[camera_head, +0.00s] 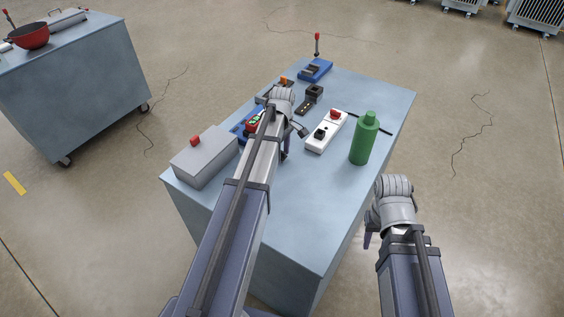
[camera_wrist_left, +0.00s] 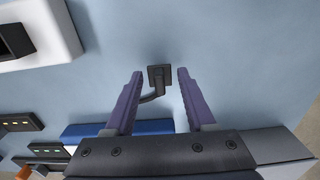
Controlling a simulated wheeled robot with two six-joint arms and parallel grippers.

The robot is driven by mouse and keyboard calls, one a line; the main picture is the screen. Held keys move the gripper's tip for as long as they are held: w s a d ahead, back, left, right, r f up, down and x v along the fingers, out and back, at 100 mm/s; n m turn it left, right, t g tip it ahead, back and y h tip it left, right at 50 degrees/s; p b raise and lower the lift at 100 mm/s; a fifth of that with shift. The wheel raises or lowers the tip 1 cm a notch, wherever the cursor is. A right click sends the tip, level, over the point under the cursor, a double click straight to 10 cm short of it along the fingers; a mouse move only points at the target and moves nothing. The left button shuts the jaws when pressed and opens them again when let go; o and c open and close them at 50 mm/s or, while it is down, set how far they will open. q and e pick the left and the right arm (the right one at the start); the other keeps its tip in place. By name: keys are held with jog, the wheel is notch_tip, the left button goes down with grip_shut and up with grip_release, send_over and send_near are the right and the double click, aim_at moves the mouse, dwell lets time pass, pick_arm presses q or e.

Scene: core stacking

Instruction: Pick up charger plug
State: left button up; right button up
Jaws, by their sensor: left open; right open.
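A small black square piece with a short bent arm or cord (camera_wrist_left: 159,76), which looks like the charger plug, lies on the blue-grey table top. In the left wrist view it sits between the tips of my left gripper (camera_wrist_left: 159,73), with a gap on both sides. In the head view my left gripper (camera_head: 292,143) hangs over the middle of the table, and the arm hides this piece there. My left gripper is open and empty. My right gripper (camera_head: 369,238) is open, beside the table's right edge, away from everything on the table.
A white strip (camera_head: 318,145) carrying a black block and a red part lies right of my left gripper, with a green bottle (camera_head: 363,140) beyond. A grey box with a red button (camera_head: 205,158) stands left. Blue and dark devices (camera_head: 315,70) fill the back. The table's front is clear.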

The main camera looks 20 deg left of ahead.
pick_arm(q)
jog(key=shift+f+b, duration=0.3)
jog(key=shift+f, duration=0.45)
jog(key=shift+r, duration=0.1)
grip_shut()
